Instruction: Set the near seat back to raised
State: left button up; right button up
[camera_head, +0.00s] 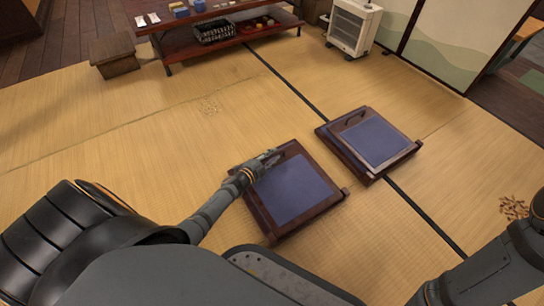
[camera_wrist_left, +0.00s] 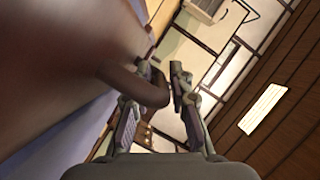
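The near seat (camera_head: 291,190) is a dark wooden frame with a blue panel, lying low and flat on the tatami. Its back looks folded down flat, not standing up. My left gripper (camera_head: 270,158) is at the seat's upper left edge. In the left wrist view, a dark curved handle (camera_wrist_left: 150,92) lies between the fingers of my left gripper (camera_wrist_left: 160,76). The handle hides part of one finger, so I cannot tell whether they grip it. A blurred brown surface fills the left of that view. My right arm enters at the lower right; its gripper is out of view.
A second, similar flat seat (camera_head: 378,140) lies just beyond to the right, with its own handle. A low dark table (camera_head: 180,44), a wooden box stool (camera_head: 115,56) and a white heater (camera_head: 352,27) stand farther back. Small brown pieces (camera_head: 513,208) lie at right. Tatami at left is mostly clear.

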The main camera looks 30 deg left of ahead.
pick_arm(q)
grip_shut()
jog(key=shift+r, duration=0.1)
